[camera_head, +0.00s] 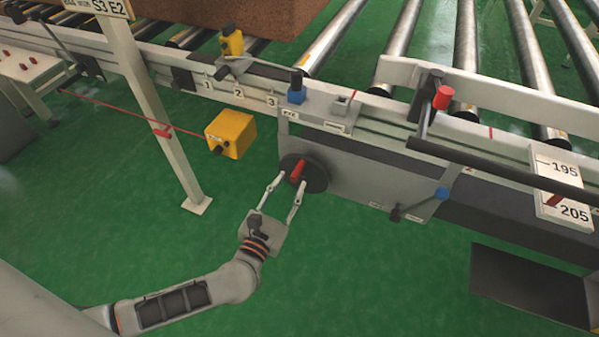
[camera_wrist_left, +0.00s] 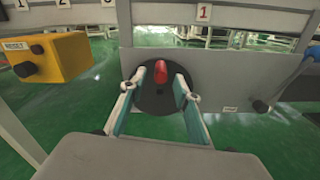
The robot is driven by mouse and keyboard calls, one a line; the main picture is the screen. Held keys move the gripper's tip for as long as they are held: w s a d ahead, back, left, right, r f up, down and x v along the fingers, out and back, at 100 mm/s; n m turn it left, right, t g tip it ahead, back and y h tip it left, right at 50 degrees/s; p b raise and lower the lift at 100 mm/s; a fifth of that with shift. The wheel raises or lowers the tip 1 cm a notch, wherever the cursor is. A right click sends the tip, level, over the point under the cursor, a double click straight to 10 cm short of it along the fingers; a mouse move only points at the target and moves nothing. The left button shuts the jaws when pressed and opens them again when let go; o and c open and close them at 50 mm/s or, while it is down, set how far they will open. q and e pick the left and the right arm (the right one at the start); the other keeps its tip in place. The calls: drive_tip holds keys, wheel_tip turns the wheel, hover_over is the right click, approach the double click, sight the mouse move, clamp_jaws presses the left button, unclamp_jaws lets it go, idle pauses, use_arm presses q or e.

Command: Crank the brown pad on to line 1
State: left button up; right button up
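The brown pad (camera_head: 250,15) lies on the rollers at the top of the head view, and only its near part shows. The crank is a dark round disc (camera_head: 314,182) with a red handle (camera_head: 297,170) on the conveyor's side panel. In the left wrist view the red handle (camera_wrist_left: 160,72) stands at the top of the disc (camera_wrist_left: 153,98). My left gripper (camera_head: 284,186) is open, its fingers spread in front of the disc. In the wrist view the fingers (camera_wrist_left: 159,90) lie either side of the handle, and contact cannot be told. My right gripper is not in view.
Labels 1, 2 and 3 (camera_head: 238,93) mark the rail beside a yellow-topped pointer (camera_head: 232,42). A yellow box (camera_head: 231,134) hangs left of the crank, near a white post (camera_head: 150,100). A black bar (camera_head: 500,168) crosses at right. Green floor (camera_head: 350,280) is clear below.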

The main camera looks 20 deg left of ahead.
use_arm(q)
drive_tip(key=shift+w+d, duration=0.15)
drive_tip(key=shift+w, duration=2.6)
clamp_jaws()
